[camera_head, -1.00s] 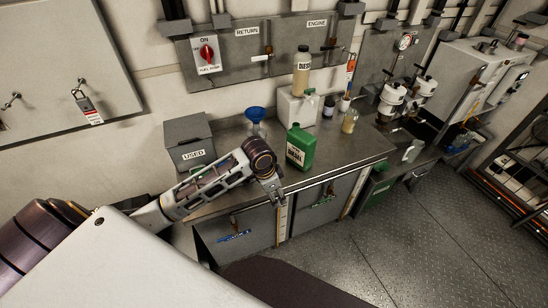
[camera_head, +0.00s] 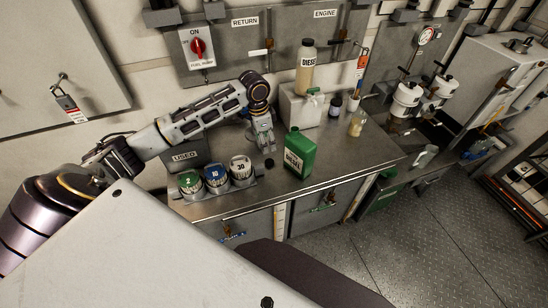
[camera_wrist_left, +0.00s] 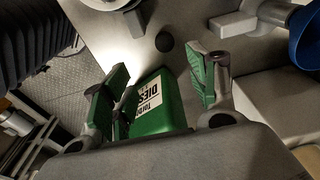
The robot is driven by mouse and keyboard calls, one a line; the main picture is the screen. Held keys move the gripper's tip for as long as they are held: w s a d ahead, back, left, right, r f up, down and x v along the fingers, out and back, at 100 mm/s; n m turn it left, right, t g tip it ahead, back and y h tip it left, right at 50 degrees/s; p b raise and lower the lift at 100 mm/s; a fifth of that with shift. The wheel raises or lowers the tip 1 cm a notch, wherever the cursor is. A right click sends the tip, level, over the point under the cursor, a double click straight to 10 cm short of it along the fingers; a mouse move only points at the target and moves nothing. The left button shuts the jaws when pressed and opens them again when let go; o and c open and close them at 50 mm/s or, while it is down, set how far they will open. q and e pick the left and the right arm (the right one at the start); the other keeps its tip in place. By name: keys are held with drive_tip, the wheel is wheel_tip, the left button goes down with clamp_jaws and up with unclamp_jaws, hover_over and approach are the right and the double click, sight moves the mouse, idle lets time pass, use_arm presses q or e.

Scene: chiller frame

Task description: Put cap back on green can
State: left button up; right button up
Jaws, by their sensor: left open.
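The green can (camera_head: 299,155), labelled diesel, stands upright on the steel counter. A small black round cap (camera_head: 270,162) lies on the counter left of the can. My left gripper (camera_head: 267,149) points down just above and behind the cap, beside the can. In the left wrist view the gripper (camera_wrist_left: 163,92) is open and empty, with green-padded fingers. That view shows the can (camera_wrist_left: 158,106) between and beyond the fingers, and the cap (camera_wrist_left: 165,41) farther up, apart from both fingers. I cannot tell the state of the can's mouth. My right gripper is out of view.
Three numbered containers, green (camera_head: 190,182), blue (camera_head: 217,178) and white-topped (camera_head: 241,170), stand at the counter's left front. A grey USED box (camera_head: 184,153) is behind them. A diesel bottle (camera_head: 306,68) stands on a white block (camera_head: 300,106) behind the can. A blue funnel (camera_wrist_left: 306,38) shows in the wrist view.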

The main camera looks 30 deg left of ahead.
use_arm(q)
drive_tip(key=shift+w+a+r, duration=0.35)
drive_tip(key=shift+a+r, duration=0.05)
drive_tip(key=shift+f, duration=0.1)
hover_over(269, 162)
drive_tip(key=shift+a+f, duration=0.15)
drive_tip(key=shift+f, duration=4.05)
drive_tip(key=shift+f, duration=0.1)
drive_tip(key=shift+f+p, duration=0.3)
drive_tip(key=shift+f, duration=2.2)
